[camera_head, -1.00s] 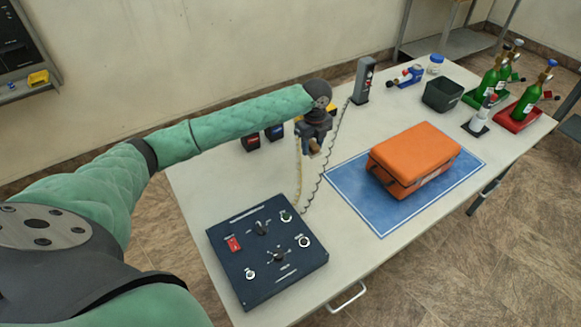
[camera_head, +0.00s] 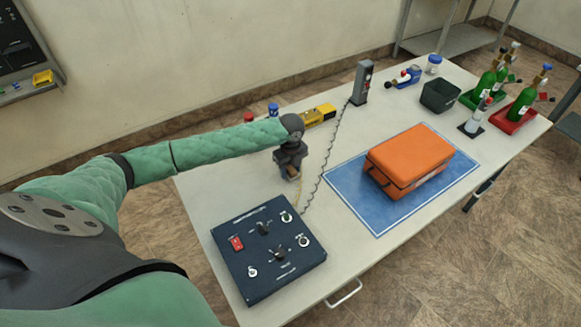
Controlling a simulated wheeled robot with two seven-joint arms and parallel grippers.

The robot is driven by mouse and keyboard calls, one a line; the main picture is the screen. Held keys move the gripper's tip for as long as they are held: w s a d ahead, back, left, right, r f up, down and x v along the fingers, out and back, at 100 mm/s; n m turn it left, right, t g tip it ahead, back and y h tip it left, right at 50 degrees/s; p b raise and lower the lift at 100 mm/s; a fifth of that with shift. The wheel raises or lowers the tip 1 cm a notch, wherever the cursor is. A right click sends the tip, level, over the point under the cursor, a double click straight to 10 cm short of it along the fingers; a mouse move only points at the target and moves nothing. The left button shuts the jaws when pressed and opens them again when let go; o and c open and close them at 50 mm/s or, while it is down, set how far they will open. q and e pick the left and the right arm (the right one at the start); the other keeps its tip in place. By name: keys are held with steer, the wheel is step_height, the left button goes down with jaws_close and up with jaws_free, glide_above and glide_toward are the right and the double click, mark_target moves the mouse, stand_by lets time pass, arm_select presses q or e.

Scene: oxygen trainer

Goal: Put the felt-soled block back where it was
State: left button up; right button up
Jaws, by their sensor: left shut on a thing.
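My left gripper (camera_head: 291,176) is low over the table, beyond the top right corner of the navy control panel (camera_head: 240,271). It points down and is shut on a small tan-brown block (camera_head: 293,179), most likely the felt-soled block. The jaws and wrist cover most of the block. Its sole is hidden, and I cannot tell whether it touches the table. My right gripper is not in view.
A yellow tool (camera_head: 318,116) and red and blue caps (camera_head: 273,109) sit behind my forearm. A grey upright device (camera_head: 362,83) has a coiled cord running towards the panel. An orange case (camera_head: 409,160) lies on a blue mat (camera_head: 350,200). Bottles and a bin (camera_head: 440,96) stand at the far right.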

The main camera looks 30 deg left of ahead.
mark_target(291, 168)
arm_select(q)
steer(key=shift+f, duration=0.25)
steer(key=o, duration=0.9)
steer(key=shift+o, duration=0.2)
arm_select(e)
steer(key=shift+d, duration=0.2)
arm_select(q)
steer(key=shift+w+r+b, duration=0.1)
steer(key=shift+r+b, duration=0.2)
steer(key=shift+r, duration=0.3)
step_height(291, 168, up, 10)
steer(key=b, duration=0.3)
steer(key=shift+f, duration=0.1)
steer(key=shift+r, duration=0.65)
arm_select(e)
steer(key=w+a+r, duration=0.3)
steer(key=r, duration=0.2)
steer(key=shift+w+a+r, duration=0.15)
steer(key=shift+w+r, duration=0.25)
